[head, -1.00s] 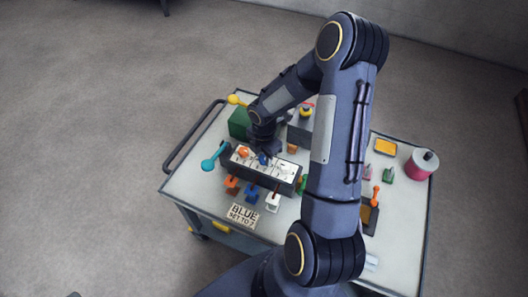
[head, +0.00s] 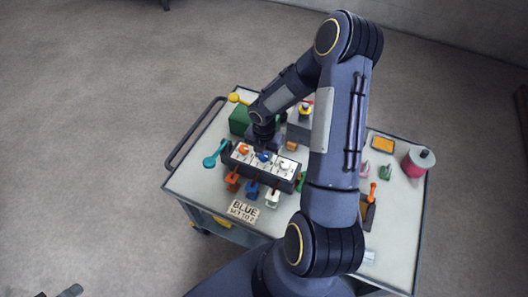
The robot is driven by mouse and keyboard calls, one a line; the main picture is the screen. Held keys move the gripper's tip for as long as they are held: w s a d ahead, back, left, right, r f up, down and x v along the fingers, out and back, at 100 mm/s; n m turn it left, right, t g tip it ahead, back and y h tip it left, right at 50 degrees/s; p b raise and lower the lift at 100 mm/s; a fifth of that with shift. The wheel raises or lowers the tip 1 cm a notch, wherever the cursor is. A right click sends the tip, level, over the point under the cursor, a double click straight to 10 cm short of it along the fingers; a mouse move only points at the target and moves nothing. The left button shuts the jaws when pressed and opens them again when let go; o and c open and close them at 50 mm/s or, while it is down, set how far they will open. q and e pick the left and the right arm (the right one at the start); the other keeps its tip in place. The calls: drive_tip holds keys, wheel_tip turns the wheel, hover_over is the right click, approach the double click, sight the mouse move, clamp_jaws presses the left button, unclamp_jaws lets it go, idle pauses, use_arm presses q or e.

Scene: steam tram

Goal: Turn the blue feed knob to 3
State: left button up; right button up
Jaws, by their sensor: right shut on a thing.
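The blue feed knob (head: 263,157) sits on the white-topped panel (head: 246,171) between an orange knob (head: 243,149) on the left and a white knob (head: 283,164) on the right. My right gripper (head: 264,152) reaches down from above and is shut on the blue knob. The fingers and wrist hide part of the knob, and its pointer and scale marks are too small to read. Dark parts at the bottom left edge may be my left gripper, mostly cut off.
The panel stands on a grey cart (head: 186,183). A teal lever (head: 215,153), a green box (head: 239,120) and a grey box with a yellow-topped button (head: 306,108) surround it. A pink spool (head: 418,161) is at the right. My right arm hides the cart's middle.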

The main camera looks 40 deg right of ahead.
sight(264, 155)
drive_tip(key=shift+w, duration=0.1)
drive_tip(key=o, duration=1)
wheel_tip(264, 155, up, 8)
drive_tip(key=shift+f+p, duration=0.15)
drive_tip(key=shift+p, duration=0.3)
